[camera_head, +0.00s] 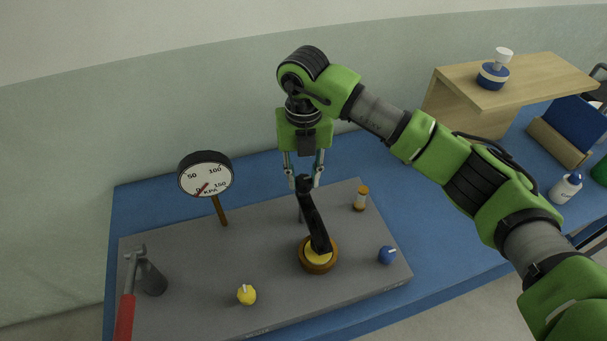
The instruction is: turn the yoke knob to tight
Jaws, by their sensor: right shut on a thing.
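A black arm (313,220) rises at a slant from a round brown and yellow base (318,262) on the grey board. A dark knob (304,184) is at its upper end, and I take it to be the yoke knob; no tight mark on it is readable. My right gripper (304,182) points down from above, with its fingers on either side of that knob, shut on it. The fingers partly hide the knob. A thin grey rod shows below them. My left gripper is not in view.
A round KPA gauge (206,175) stands on a post behind left, its red needle toward the low end. A yellow knob (246,295), a blue knob (387,255), a small orange-capped bottle (361,198) and a red-handled tool (127,300) are on the grey board (200,270).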

